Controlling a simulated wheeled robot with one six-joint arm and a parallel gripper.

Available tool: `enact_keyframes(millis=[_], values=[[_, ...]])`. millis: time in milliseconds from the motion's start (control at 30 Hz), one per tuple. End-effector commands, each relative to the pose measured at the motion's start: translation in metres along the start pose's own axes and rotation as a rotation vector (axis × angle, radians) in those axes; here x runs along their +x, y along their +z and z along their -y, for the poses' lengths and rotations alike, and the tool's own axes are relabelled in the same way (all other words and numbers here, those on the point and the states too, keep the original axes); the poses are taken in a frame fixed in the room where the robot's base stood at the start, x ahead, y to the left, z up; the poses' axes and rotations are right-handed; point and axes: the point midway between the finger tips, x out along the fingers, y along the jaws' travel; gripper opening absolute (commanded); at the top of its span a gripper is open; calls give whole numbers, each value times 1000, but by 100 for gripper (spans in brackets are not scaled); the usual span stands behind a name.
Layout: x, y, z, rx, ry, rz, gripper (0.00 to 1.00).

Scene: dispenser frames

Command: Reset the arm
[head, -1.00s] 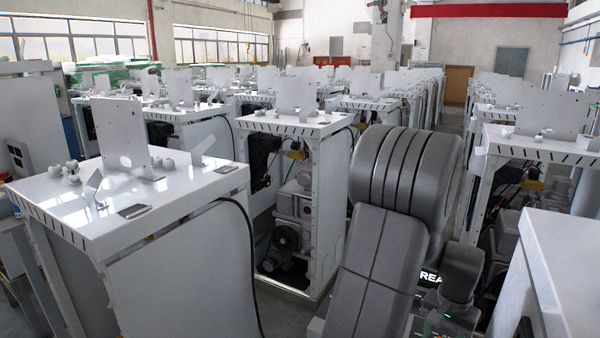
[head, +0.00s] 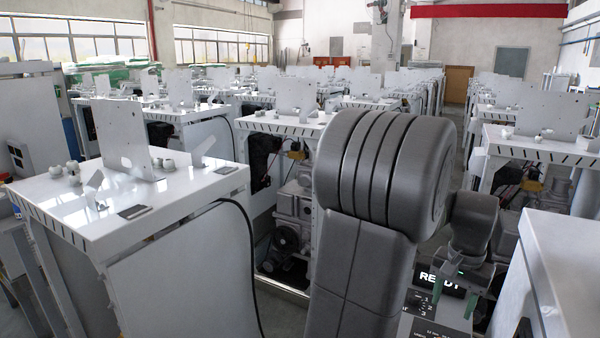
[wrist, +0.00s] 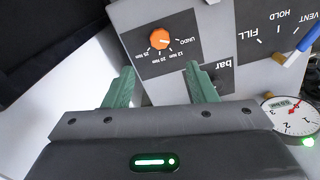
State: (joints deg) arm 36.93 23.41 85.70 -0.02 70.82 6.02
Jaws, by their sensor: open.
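My arm fills the lower middle right of the head view, its grey ribbed joint raised in front of the dispenser frames. My gripper (head: 455,297) hangs to the right of it, with two green fingers pointing down above a control panel (head: 432,328). In the wrist view my gripper (wrist: 160,72) is open, its green fingers spread apart with nothing between them. The panel (wrist: 208,42) lies beyond the fingers, upside down in that view. It is unclear whether the fingertips touch it.
The panel carries an orange knob (wrist: 160,39), a selector with a blue handle (wrist: 296,60) and a round gauge (wrist: 287,116). A lit display (head: 440,281) stands by my gripper. White dispenser frames (head: 130,195) crowd the left; a white surface (head: 560,250) is close at right.

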Motion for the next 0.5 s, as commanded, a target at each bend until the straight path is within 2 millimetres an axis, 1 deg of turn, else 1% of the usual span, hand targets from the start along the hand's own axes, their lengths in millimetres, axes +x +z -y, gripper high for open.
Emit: enact_keyframes(millis=[33, 100, 200, 500], values=[[-11, -1, 0, 0, -1, -5, 52], [-26, 0, 0, 0, 0, -5, 52], [-1, 1, 0, 0, 0, 6, 52], [60, 1, 0, 0, 0, 6, 52]])
